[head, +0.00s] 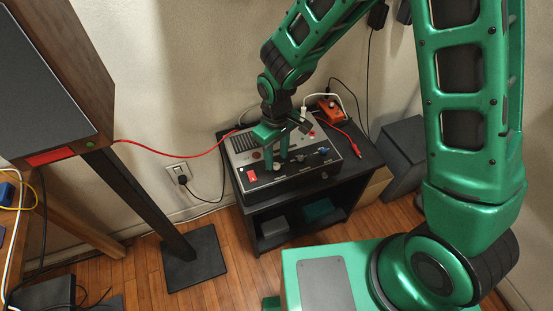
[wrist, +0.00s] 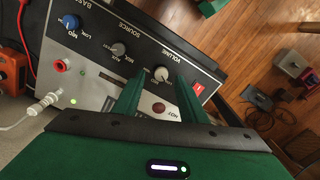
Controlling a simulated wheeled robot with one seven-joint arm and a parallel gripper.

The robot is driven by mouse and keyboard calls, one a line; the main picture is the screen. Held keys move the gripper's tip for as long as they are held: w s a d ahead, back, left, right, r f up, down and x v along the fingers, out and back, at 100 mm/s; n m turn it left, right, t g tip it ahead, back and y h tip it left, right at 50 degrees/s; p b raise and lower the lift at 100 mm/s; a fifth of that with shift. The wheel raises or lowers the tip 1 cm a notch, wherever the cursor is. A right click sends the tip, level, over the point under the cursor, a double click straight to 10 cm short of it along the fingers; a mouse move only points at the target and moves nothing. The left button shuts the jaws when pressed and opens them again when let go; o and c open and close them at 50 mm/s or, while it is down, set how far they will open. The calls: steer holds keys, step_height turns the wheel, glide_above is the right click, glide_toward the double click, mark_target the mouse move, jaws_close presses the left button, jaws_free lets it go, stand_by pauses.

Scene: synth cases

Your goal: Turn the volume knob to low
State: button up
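The amplifier-like unit (head: 245,160) has a grey and black control panel, which fills much of the wrist view (wrist: 95,75). The volume knob (wrist: 161,73) is small, round and light grey, below the word VOLUME; a MID mark shows beside it. Its pointer direction is too small to tell. My gripper (wrist: 160,74) is open, with its two green fingers on either side of the volume knob. I cannot tell whether they touch it. In the head view my gripper (head: 276,163) points down at the panel's front, and its fingers partly hide the knob there.
The source knob (wrist: 118,49) and blue bass knob (wrist: 71,21) sit in the same row. A red switch (wrist: 198,88) is close by the right finger. A white plug (head: 303,112), red cable (head: 180,153) and orange box (head: 331,110) are near the unit.

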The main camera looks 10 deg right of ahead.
mark_target(277, 164)
step_height(277, 164, up, 8)
stand_by(0.4)
steer(key=shift+w, duration=0.1)
steer(key=s+d+r+m, duration=0.1)
steer(key=d+r+m, duration=0.15)
steer(key=d, duration=0.55)
steer(key=s+d+r+m+h, duration=0.15)
steer(key=d+r, duration=0.25)
steer(key=d, duration=0.4)
steer(key=s+d+r+m+y, duration=0.1)
steer(key=s+d+r+m, duration=0.2)
steer(key=d, duration=0.4)
steer(key=s+d+r+m, duration=0.2)
steer(key=s+d+m, duration=0.1)
steer(key=s+d, duration=0.3)
steer(key=s+d+r+m, duration=0.2)
steer(key=s+d+m, duration=0.2)
steer(key=s, duration=0.6)
steer(key=shift+s+d+r, duration=0.2)
steer(key=shift+d+r, duration=0.2)
steer(key=shift+d, duration=0.75)
